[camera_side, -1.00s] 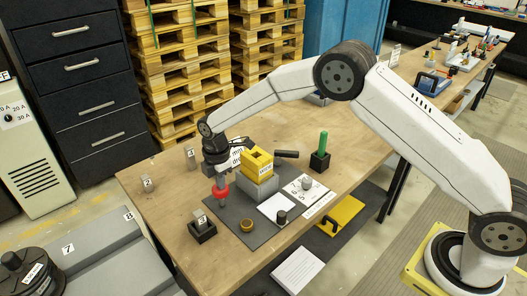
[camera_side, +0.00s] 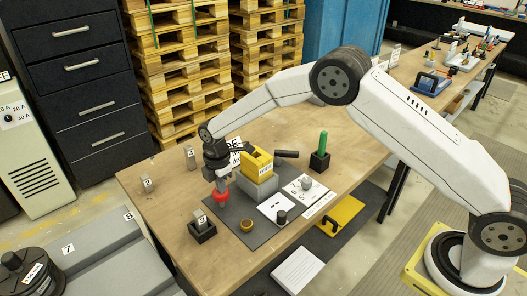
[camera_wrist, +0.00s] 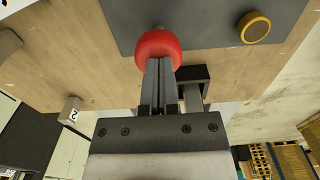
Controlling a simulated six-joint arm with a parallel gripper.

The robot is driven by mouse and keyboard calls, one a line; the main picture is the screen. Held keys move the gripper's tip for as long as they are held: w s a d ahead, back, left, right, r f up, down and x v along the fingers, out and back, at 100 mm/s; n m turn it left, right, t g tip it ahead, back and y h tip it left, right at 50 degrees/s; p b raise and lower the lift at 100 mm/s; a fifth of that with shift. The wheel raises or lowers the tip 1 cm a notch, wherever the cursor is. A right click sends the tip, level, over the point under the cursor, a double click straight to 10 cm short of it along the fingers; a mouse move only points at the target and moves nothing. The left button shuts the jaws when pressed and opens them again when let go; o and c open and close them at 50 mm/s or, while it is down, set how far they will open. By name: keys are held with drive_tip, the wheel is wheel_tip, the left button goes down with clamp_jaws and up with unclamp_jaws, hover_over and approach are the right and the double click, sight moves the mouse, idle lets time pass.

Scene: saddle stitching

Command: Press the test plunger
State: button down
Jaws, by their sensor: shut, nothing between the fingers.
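The plunger, with a rounded red head (camera_side: 222,194), stands at the left edge of the dark mat. It also shows in the wrist view as a red head (camera_wrist: 158,47) at the ends of my fingers. My gripper (camera_wrist: 161,62) is shut and empty, and its fingertips meet the near side of the red head in that view. In the side view my gripper (camera_side: 220,183) points down directly over the red head. The tips appear to touch it, but the exact contact is hidden. The plunger's lower part is hard to make out.
A yellow block (camera_side: 258,162) on a grey base stands right of my gripper. A black holder with a grey piece marked 3 (camera_side: 201,227) is in front. The left tabletop is mostly clear.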

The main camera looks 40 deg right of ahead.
sight(227, 191)
wheel_tip(227, 191, up, 14)
idle(0.6)
idle(0.6)
drive_tip(key=s+d+f+m+t, duration=0.1)
drive_tip(key=s+d+m, duration=0.3)
drive_tip(key=s, duration=0.5)
drive_tip(key=s+d+f+m, duration=0.1)
drive_tip(key=s+d+m, duration=0.4)
drive_tip(key=s+m, duration=0.3)
drive_tip(key=s+d+f+m+t, duration=0.1)
drive_tip(key=s+d+m, duration=0.3)
drive_tip(key=s, duration=0.5)
drive_tip(key=shift+s+d+f+m+t, duration=0.2)
drive_tip(key=shift+s+f+m+t, duration=0.15)
drive_tip(key=shift+m, duration=0.65)
drive_tip(key=shift+w+r, duration=0.1)
